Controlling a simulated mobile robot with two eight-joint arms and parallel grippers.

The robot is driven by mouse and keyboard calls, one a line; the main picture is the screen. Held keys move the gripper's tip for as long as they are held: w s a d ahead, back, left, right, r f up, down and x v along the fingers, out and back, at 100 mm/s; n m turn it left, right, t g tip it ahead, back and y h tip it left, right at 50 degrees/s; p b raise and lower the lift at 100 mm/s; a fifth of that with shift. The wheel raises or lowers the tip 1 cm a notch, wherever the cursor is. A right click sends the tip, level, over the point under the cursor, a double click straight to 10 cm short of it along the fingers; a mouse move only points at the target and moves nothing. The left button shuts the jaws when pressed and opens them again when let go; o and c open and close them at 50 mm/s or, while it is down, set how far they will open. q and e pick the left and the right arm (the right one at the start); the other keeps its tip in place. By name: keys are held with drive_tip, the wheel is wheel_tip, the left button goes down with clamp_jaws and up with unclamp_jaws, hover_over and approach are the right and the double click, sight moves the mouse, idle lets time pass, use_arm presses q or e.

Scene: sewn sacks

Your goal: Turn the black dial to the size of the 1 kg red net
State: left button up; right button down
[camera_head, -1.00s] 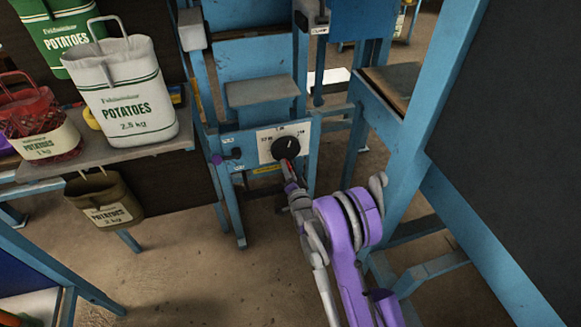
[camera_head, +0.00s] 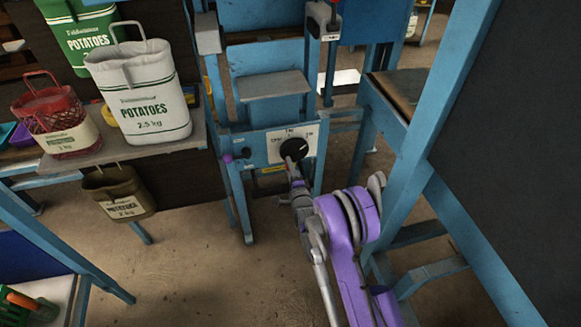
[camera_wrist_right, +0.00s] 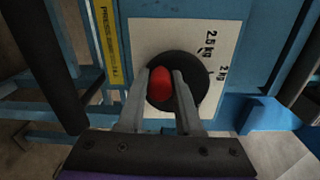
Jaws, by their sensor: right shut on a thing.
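The black dial (camera_head: 294,150) sits on a white scale plate on the front of a blue machine. In the right wrist view the dial (camera_wrist_right: 188,98) shows a red knob (camera_wrist_right: 160,84) near its rim, and the plate carries 2.5 kg and 2 kg marks. My right gripper (camera_head: 291,163) reaches the dial; its fingers (camera_wrist_right: 160,88) are shut on the red knob, one on each side. The dial's exact setting is too small to read. The red net (camera_head: 64,124), labelled 1 kg, stands on the shelf at left. My left gripper is out of view.
A white 2.5 kg sack (camera_head: 142,98) and a green sack (camera_head: 85,36) stand by the net. A brown sack (camera_head: 118,193) hangs below the shelf. A small purple-tipped lever (camera_head: 236,156) is left of the dial. A blue frame (camera_head: 400,150) stands close right of my arm.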

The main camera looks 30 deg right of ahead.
drive_tip(key=shift+r, duration=0.1)
idle(0.4)
drive_tip(key=c, duration=0.6)
unclamp_jaws()
drive_tip(key=shift+s, duration=0.1)
drive_tip(key=v, duration=1)
drive_tip(key=shift+s, duration=0.3)
drive_tip(key=shift+a, duration=0.1)
